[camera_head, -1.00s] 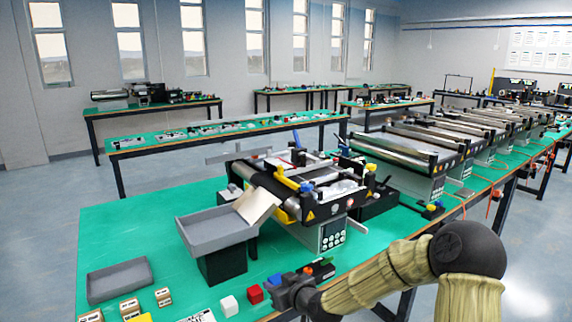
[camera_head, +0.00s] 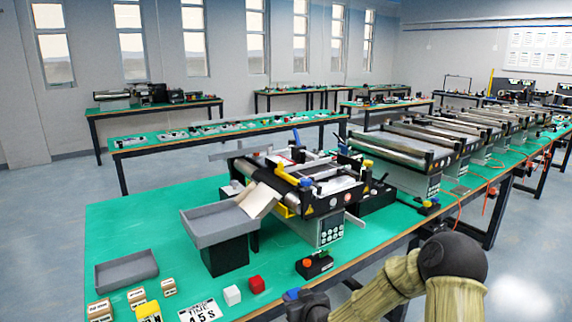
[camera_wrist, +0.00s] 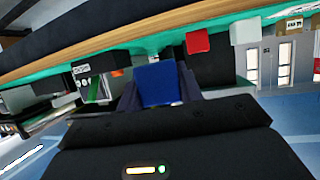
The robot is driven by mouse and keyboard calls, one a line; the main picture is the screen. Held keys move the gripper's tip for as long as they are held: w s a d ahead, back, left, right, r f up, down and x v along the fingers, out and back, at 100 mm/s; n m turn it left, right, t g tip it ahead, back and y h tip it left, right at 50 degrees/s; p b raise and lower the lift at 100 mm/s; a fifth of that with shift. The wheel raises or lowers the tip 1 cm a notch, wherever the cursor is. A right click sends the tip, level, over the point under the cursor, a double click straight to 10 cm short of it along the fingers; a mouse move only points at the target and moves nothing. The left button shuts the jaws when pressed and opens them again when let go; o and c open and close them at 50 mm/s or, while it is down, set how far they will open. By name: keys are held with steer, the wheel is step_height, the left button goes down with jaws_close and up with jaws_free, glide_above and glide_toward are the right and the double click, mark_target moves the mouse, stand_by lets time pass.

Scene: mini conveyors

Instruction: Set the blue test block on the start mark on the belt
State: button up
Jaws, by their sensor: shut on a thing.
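The blue test block (camera_wrist: 158,84) is held between the fingers of my gripper (camera_wrist: 158,98) in the wrist view. In the head view the block (camera_head: 291,294) shows as a small blue patch at my gripper (camera_head: 306,300), near the table's front edge. I cannot make out the start mark.
A red cube (camera_head: 257,284) and a white cube (camera_head: 232,295) lie left of my gripper. A control box with a red button (camera_head: 315,265) stands between gripper and machine. A raised grey tray (camera_head: 217,224) and a low grey tray (camera_head: 127,270) are at left.

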steer(key=s+d+f+m+t+h, duration=0.1)
steer(key=s+d+f+m+h, duration=0.15)
steer(key=d+f, duration=0.45)
steer(key=s+d+f+m+h, duration=0.25)
steer(key=d+f, duration=0.25)
steer(key=f, duration=0.4)
steer(key=s+r+p, duration=0.4)
steer(key=r+p, duration=0.9)
steer(key=r, duration=0.2)
steer(key=shift+s+d+r+h+p, duration=0.2)
steer(key=shift+d+h+p, duration=0.1)
steer(key=shift+d+p, duration=0.1)
steer(key=s+f, duration=0.4)
steer(key=f, duration=0.1)
steer(key=shift+s+f, duration=0.15)
steer(key=shift+f, duration=0.1)
